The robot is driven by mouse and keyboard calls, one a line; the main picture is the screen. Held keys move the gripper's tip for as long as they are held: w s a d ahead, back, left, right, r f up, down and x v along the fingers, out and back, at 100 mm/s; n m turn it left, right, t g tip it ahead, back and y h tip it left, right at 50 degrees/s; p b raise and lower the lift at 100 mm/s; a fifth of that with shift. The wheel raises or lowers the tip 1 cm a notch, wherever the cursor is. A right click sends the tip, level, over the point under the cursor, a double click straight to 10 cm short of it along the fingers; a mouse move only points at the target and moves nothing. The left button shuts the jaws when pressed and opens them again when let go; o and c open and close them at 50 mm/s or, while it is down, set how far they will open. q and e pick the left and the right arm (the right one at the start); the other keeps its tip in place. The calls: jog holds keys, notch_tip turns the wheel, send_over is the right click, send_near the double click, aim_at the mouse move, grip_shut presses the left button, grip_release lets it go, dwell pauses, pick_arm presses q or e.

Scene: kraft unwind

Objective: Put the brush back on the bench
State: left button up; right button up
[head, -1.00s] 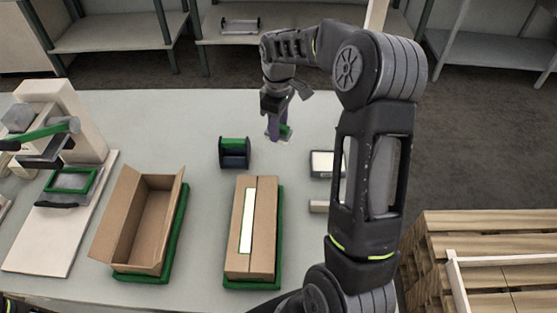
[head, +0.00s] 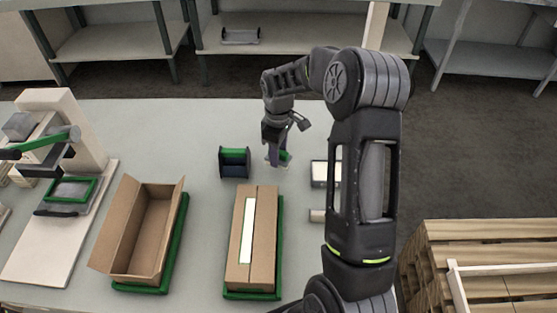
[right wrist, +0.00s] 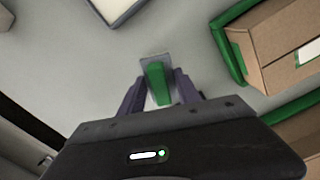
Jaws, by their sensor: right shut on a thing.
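My right gripper (head: 276,158) is shut on the brush (head: 285,156), whose green part shows beside the fingers in the head view. In the right wrist view the green and pale grey brush (right wrist: 157,82) sits between the two fingers (right wrist: 156,92), with the bench behind it. The bench (head: 200,120) is a pale grey table. The brush is over the bench's far part, low down; I cannot tell whether it touches the surface. My left gripper is not in view.
A green-and-dark holder (head: 234,164) stands left of the gripper. A closed carton (head: 262,240) and an open carton (head: 128,240) lie on green trays nearer. A press (head: 70,135) stands at the left.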

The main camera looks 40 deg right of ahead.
jog(key=shift+f, duration=1.7)
jog(key=shift+f, duration=0.1)
jog(key=o, duration=1.2)
notch_tip(320, 180, up, 12)
jog(key=shift+r, duration=0.15)
